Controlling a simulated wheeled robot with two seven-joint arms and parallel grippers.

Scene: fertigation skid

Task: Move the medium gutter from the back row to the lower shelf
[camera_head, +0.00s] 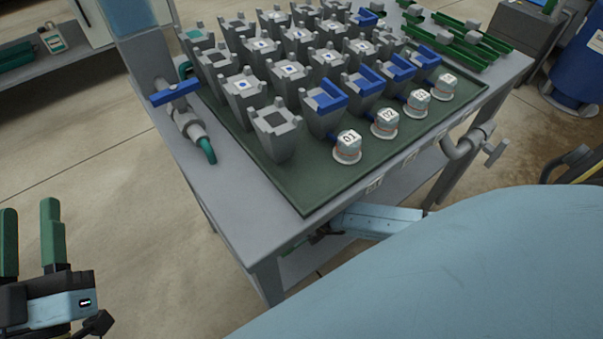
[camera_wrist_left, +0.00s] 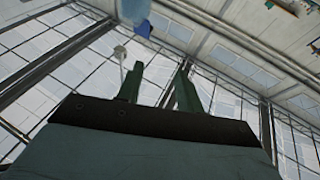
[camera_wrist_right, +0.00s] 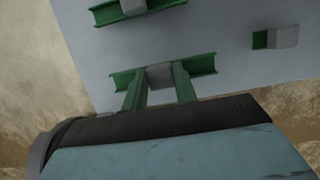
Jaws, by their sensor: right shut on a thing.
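In the right wrist view my right gripper (camera_wrist_right: 160,76) is shut on the grey block in the middle of a green gutter (camera_wrist_right: 205,87), which I take for the medium gutter. The gutter shows on both sides of the fingers, over a light grey surface; I cannot tell whether it touches it. In the head view my right arm reaches under the table's front edge, and its gripper is hidden. The lower shelf (camera_head: 310,258) shows partly under the table. My left gripper (camera_head: 29,212) is open and empty, off the table's left side. Several green gutters (camera_head: 470,52) lie at the tabletop's far right.
A dark green tray (camera_head: 307,198) with several grey pots and blue-trimmed pots covers the tabletop. Numbered knobs (camera_head: 347,147) line its front. A blue-handled valve (camera_head: 176,92) stands at the left. Two other green gutters (camera_wrist_right: 112,14) (camera_wrist_right: 262,40) lie on the grey surface in the right wrist view.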

